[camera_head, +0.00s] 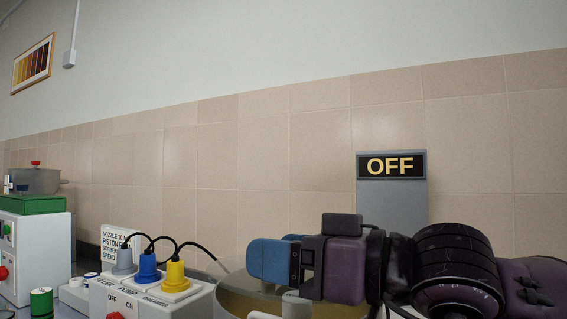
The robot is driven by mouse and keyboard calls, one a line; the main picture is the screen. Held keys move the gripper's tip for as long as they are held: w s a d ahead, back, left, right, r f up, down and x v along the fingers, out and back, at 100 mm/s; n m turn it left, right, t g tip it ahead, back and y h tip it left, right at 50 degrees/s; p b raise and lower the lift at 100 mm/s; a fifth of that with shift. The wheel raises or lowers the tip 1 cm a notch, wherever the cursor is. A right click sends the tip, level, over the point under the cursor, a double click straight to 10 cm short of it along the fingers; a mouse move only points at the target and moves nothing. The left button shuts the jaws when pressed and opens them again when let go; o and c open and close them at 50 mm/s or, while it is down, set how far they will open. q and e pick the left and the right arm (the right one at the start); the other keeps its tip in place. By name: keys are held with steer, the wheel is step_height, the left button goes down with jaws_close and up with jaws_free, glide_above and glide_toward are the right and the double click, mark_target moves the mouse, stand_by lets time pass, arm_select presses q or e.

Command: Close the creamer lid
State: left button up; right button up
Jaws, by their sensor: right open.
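My right gripper (272,260) reaches in from the right, its blue fingers pointing left. It is open, and I see nothing between its fingers. A wide round tan vessel with a clear, glassy edge (236,302) shows low in the picture, below and behind the gripper. It may be the creamer, but I cannot tell for sure. My gripper and arm cover much of it, and its lower part is cut off by the frame. The position of its lid is not clear. My left gripper is not in view.
A grey panel with an OFF sign (391,165) stands behind my arm. Left of the vessel is a switch box (125,302) with grey, blue and yellow plugs (174,277) and black cables. A pot (36,180) stands far left above a green-topped white unit. A tiled wall is behind.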

arm_select(q)
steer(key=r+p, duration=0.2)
steer(key=p, duration=0.1)
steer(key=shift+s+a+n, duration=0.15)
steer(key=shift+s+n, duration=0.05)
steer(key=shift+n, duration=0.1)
arm_select(e)
step_height(320, 180, up, 20)
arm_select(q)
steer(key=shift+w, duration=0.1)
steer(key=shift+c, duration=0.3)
